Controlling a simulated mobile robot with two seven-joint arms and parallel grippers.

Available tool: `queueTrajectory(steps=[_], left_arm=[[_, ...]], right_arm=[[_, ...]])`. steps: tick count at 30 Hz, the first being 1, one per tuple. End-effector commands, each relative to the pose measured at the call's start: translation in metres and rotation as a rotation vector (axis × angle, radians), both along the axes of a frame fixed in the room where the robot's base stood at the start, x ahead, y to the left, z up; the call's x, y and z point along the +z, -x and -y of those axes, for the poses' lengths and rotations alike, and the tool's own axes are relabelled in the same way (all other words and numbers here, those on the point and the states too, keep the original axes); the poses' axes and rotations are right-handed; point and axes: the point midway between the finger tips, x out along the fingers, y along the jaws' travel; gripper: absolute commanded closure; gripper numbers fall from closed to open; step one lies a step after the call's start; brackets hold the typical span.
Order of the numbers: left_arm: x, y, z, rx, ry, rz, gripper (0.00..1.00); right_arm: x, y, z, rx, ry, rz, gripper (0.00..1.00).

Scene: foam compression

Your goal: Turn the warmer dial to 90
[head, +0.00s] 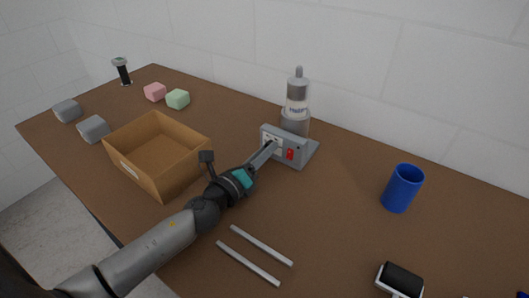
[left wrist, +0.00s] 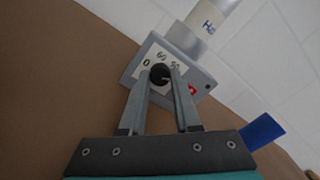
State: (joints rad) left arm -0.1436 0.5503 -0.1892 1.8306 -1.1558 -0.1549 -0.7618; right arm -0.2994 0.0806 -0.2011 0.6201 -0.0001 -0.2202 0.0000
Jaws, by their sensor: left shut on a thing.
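The grey warmer (head: 300,153) stands near the back of the table with a bottle (head: 297,97) upright on it. Its front panel has a red switch (head: 290,154) and a dial. In the left wrist view the black dial (left wrist: 160,74) sits on a white scale (left wrist: 149,58) with 0, 60 and another number partly hidden by a finger. My left gripper (head: 271,146) reaches the panel from the front left. In the left wrist view its fingers (left wrist: 161,82) are shut on the dial, one on each side. The dial's exact setting is hard to read. My right gripper is not in view.
An open cardboard box (head: 190,178) stands left of my left arm. Grey blocks (head: 93,128), a pink block (head: 155,92) and a green block (head: 178,99) lie behind it. Two pale bars (head: 248,262) lie in front. A blue cup (head: 402,188) stands right, with clear table between.

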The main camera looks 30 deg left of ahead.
Motion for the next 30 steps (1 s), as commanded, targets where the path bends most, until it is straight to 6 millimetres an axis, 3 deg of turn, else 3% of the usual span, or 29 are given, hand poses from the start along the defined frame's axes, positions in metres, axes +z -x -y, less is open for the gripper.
queueTrajectory(steps=[15, 30], left_arm=[[0.001, 0.000, 0.000, 0.001, 0.429, -0.060, 1.00], [0.000, 0.000, 0.000, 0.000, 0.581, -0.081, 1.00]], right_arm=[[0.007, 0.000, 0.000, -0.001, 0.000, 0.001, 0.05], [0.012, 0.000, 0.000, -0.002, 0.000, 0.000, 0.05]])
